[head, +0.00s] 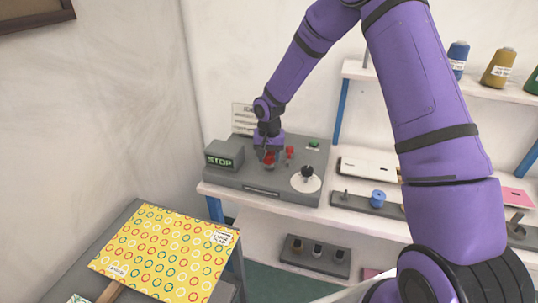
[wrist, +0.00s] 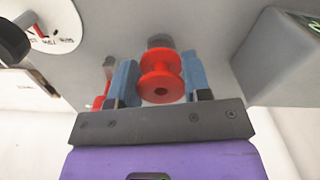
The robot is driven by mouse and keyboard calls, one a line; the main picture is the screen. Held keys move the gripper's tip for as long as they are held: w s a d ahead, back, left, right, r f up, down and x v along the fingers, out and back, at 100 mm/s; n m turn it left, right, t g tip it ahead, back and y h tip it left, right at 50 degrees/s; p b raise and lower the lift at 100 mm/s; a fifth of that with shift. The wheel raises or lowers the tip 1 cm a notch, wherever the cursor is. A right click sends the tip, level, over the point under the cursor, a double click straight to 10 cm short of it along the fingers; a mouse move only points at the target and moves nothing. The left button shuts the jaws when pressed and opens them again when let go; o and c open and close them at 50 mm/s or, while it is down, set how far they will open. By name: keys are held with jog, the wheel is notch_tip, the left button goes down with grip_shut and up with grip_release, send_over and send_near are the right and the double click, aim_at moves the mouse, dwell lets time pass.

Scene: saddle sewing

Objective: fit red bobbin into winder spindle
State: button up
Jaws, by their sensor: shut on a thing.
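The red bobbin (wrist: 160,88) sits between the blue-padded fingers of my gripper (wrist: 160,82) in the wrist view. My gripper is shut on it. In the head view the red bobbin (head: 269,158) shows under my gripper (head: 268,152), over the grey winder machine (head: 235,181). A grey round part (wrist: 160,41) shows just behind the bobbin in the wrist view. It may be the spindle; I cannot tell whether the bobbin touches it or is on it.
The winder carries a STOP display (head: 224,155), a white dial with a black knob (head: 306,178), a red part (head: 290,152) and a green button (head: 314,142). A blue spool (head: 378,198) stands on a rack to the right. A yellow patterned board (head: 165,252) lies front left.

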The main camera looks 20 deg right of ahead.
jog(key=shift+f, duration=1.1)
jog(key=o, duration=1.1)
notch_tip(320, 180, up, 11)
jog(key=shift+f, duration=0.1)
